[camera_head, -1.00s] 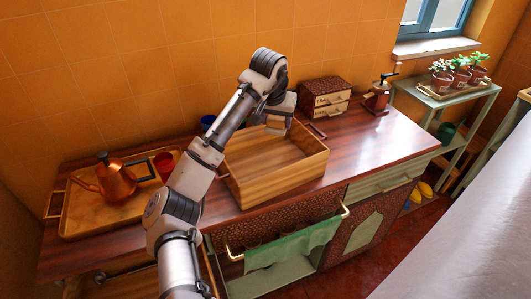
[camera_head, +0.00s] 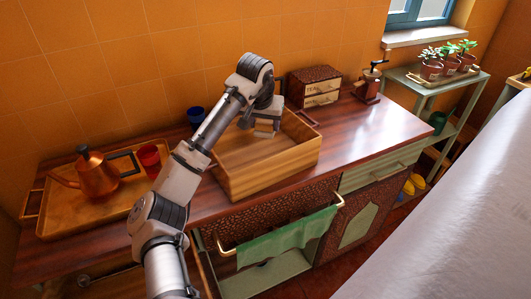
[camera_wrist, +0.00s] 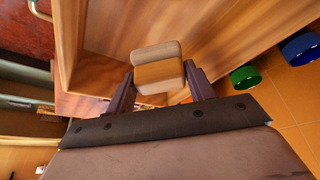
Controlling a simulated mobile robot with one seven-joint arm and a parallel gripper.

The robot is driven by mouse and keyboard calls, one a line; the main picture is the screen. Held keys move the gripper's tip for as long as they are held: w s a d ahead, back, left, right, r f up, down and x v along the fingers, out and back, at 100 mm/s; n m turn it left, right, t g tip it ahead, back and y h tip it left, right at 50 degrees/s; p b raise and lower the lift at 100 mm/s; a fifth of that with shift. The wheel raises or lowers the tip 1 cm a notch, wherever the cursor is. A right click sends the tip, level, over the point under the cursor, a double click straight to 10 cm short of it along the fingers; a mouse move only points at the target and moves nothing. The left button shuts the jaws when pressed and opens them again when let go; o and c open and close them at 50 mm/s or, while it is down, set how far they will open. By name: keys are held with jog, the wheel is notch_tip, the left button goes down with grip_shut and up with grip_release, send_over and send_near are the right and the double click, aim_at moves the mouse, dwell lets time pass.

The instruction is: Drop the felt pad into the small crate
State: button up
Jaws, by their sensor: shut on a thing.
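The felt pad (camera_wrist: 158,68) is a rounded tan and beige block between the dark fingers of my gripper (camera_wrist: 158,85) in the wrist view. My gripper is shut on it. In the head view, my gripper (camera_head: 266,126) is over the back part of the small crate (camera_head: 270,172), an open light-wood box on the counter, and the pad shows as a pale block at its tip. The crate's wooden inside and walls (camera_wrist: 225,40) surround the pad in the wrist view. I cannot tell whether the pad touches the crate floor.
A tray (camera_head: 75,228) with a copper kettle (camera_head: 98,178) and a red cup (camera_head: 149,160) lies left. A blue cup (camera_head: 196,117) stands behind my arm. A green cup (camera_wrist: 245,77) shows in the wrist view. A drawer box (camera_head: 315,87) and grinder (camera_head: 368,85) stand right.

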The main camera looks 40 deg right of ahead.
jog(key=o, duration=1.1)
jog(key=shift+c, duration=0.2)
jog(key=b+v, duration=0.2)
jog(key=v, duration=1.2)
